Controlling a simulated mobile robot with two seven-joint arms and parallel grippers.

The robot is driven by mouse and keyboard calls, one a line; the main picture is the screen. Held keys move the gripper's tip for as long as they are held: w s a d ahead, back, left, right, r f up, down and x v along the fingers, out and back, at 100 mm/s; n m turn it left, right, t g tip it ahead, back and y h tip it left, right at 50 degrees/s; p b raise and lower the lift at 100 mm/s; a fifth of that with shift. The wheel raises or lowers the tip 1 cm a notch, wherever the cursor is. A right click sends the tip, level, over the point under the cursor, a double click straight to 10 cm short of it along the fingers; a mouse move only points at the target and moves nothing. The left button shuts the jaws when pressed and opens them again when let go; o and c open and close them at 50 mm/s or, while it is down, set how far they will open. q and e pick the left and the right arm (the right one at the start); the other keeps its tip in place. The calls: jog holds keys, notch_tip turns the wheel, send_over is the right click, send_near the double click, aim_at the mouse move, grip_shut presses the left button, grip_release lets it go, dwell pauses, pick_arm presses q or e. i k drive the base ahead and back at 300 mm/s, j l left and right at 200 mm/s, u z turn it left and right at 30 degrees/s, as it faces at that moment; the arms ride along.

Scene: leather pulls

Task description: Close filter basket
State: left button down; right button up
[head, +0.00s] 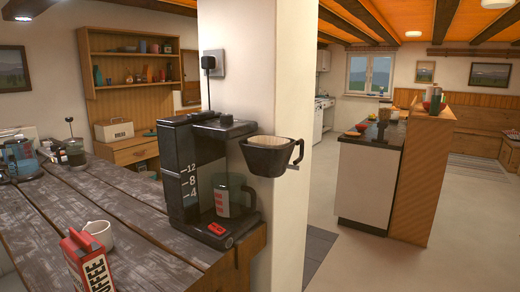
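The filter basket (270,160) is black with a pale rim or paper liner and a handle on its right. It is swung out to the right of the black coffee maker (178,178), in front of the white pillar. The glass carafe (234,198) stands inside the coffee maker on its base, under the dark top part (224,127). The coffee maker stands at the right end of the wooden table. Neither of my grippers is in view.
A red coffee carton (88,264) and a white cup (99,234) stand at the front of the wooden table (130,212). The white pillar (285,90) rises right behind the coffee maker. More glass vessels (20,157) stand at the far left. Open floor lies to the right.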

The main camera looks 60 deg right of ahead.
aim_at(268, 162)
jog(key=l+u, duration=0.15)
jog(key=l, duration=0.3)
jog(key=k+l+u, duration=0.15)
jog(key=l, duration=0.75)
jog(key=k+l+u, duration=0.1)
jog(key=l, duration=0.4)
jog(key=k+l, duration=0.1)
jog(key=l, duration=0.35)
jog(key=k+l, duration=0.1)
jog(key=l, duration=0.4)
jog(key=u, duration=0.05)
